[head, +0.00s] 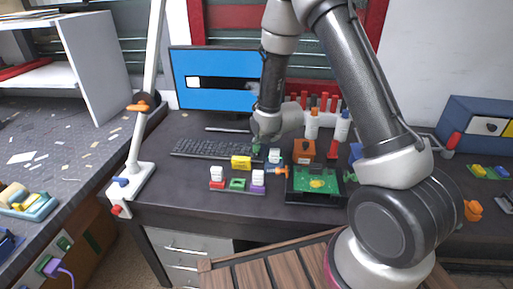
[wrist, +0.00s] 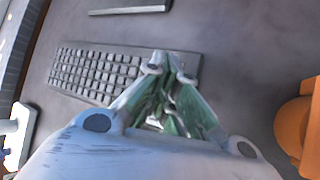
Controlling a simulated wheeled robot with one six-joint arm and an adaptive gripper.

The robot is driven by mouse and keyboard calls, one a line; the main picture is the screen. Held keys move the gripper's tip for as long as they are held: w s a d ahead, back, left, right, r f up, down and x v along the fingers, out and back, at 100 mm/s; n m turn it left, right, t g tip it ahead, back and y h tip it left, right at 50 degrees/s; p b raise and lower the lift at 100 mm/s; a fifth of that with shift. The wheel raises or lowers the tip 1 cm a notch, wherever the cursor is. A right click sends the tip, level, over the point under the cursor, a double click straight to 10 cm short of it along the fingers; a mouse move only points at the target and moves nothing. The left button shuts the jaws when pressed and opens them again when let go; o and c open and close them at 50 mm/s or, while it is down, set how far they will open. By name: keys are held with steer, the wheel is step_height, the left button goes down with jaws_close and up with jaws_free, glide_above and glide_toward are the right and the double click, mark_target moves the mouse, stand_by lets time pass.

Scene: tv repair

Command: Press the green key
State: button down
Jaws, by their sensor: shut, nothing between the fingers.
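A low strip of keys (head: 238,191) lies near the front edge of the desk in the head view. It has a red key (head: 217,184) at left, a green key (head: 237,184) in the middle and a purple key (head: 258,188) at right. White blocks stand on the red and purple ones. My gripper (head: 256,152) is behind the strip, beside the keyboard's right end, and partly hard to make out. In the wrist view my gripper (wrist: 167,66) is shut and empty, its fingertips over the keyboard (wrist: 105,72). The green key cannot be made out in the wrist view.
A yellow block (head: 241,162) stands just behind the strip. A green circuit board (head: 316,182) and an orange box (head: 304,150) are to the right. A monitor (head: 215,78) stands behind the keyboard, and a white lamp base (head: 131,180) at left.

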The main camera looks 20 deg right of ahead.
mark_target(259, 146)
steer(key=shift+r, duration=0.15)
steer(key=shift+r, duration=2.45)
steer(key=s+d+r+m+g+h, duration=0.1)
steer(key=s+d+r+m, duration=0.4)
steer(key=s+r+m, duration=0.35)
steer(key=s+d+r+m+g, duration=0.1)
steer(key=s+d+r+m, duration=0.3)
steer(key=s+r+m, duration=0.4)
steer(key=s+d+r+m+g, duration=0.1)
steer(key=s+d+r+m, duration=0.1)
steer(key=s+m, duration=0.4)
steer(key=s+d+r+m+g+h, duration=0.1)
steer(key=s+d+r+m, duration=0.2)
steer(key=s+m, duration=0.4)
steer(key=s+r, duration=0.1)
steer(key=s, duration=0.6)
steer(key=shift+s+r+g, duration=0.3)
steer(key=shift+s+g, duration=0.1)
